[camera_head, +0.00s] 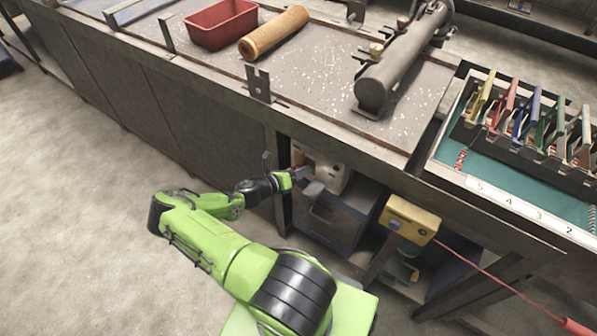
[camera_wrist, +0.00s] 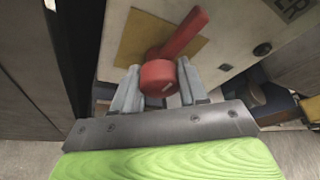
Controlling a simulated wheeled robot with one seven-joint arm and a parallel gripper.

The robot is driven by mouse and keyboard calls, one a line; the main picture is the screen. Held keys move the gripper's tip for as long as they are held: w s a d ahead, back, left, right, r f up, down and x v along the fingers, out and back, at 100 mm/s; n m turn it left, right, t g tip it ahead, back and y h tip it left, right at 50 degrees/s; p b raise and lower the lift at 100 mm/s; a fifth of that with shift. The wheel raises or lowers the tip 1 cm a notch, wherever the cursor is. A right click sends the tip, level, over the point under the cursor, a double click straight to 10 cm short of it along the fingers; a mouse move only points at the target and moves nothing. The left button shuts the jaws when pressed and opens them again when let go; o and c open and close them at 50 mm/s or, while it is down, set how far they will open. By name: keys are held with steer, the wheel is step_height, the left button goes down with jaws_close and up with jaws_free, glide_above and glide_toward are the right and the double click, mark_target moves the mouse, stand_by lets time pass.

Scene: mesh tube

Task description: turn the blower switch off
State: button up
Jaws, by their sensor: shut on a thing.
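The blower switch is a red rotary switch (camera_wrist: 184,35) with a round hub and a long handle on a yellow plate (camera_wrist: 138,32). In the wrist view its handle slants up and to the right. The plate is on a pale panel (camera_wrist: 232,42), part of a pale box (camera_head: 331,171) under the bench in the head view. My gripper (camera_wrist: 158,72) is shut on the red switch, one finger on each side of the hub. In the head view my gripper (camera_head: 303,181) is at the box front and hides the switch.
The bench (camera_head: 315,122) overhangs the box. A yellow control box (camera_head: 409,220) with a red cable hangs to the right. A red bin (camera_head: 221,24), a mesh roll (camera_head: 273,34) and a grey cylinder (camera_head: 392,75) are on top. Open floor (camera_head: 75,190) lies left.

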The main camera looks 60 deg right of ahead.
steer(key=shift+w+d+r+n, duration=0.15)
steer(key=shift+r+n, duration=0.15)
stand_by(0.4)
steer(key=o, duration=0.8)
steer(key=shift+o, duration=1.2)
steer(key=shift+f, duration=0.15)
steer(key=p+v, duration=0.2)
steer(key=v, duration=1.4)
steer(key=shift+f, duration=0.2)
